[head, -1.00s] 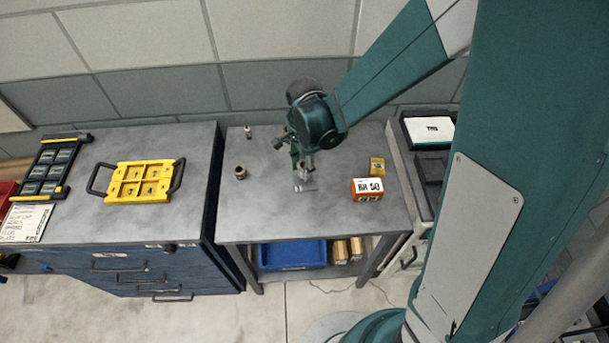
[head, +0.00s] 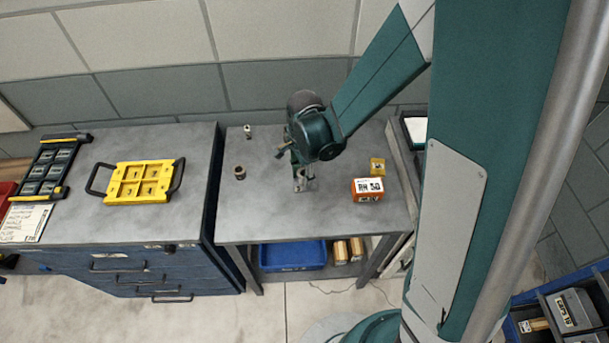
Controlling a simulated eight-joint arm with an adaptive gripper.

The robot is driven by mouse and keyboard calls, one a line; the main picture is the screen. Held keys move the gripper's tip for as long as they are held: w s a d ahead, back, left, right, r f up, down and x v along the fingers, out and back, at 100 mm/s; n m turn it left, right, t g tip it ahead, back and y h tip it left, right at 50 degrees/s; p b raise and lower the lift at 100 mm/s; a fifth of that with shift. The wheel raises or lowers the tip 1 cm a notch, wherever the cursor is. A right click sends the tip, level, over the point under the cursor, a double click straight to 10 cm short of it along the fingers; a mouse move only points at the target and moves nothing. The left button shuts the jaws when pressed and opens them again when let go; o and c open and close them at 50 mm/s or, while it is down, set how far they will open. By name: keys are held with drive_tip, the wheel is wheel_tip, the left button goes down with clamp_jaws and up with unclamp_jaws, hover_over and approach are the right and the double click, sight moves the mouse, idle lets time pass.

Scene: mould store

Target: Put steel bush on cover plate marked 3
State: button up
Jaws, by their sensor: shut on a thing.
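My gripper (head: 301,184) points down at the middle of the right table and is shut on a small grey metal piece (head: 300,188) at the table top. The piece may be the steel bush; the fingers hide much of it, and I cannot tell if it touches the table. A yellow tray (head: 140,200) with black handles lies on the left cabinet, with several compartments holding small parts. A black rack (head: 73,139) with yellow bars, holding several grey plates, lies farther left. No mark 3 is readable on any plate.
A blue bin (head: 292,255) sits below. A gap separates table and cabinet. The table's front left is clear.

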drive_tip(key=shift+f, duration=0.15)
drive_tip(key=o, duration=1)
drive_tip(key=shift+r+p, duration=0.6)
drive_tip(key=shift+r, duration=5.55)
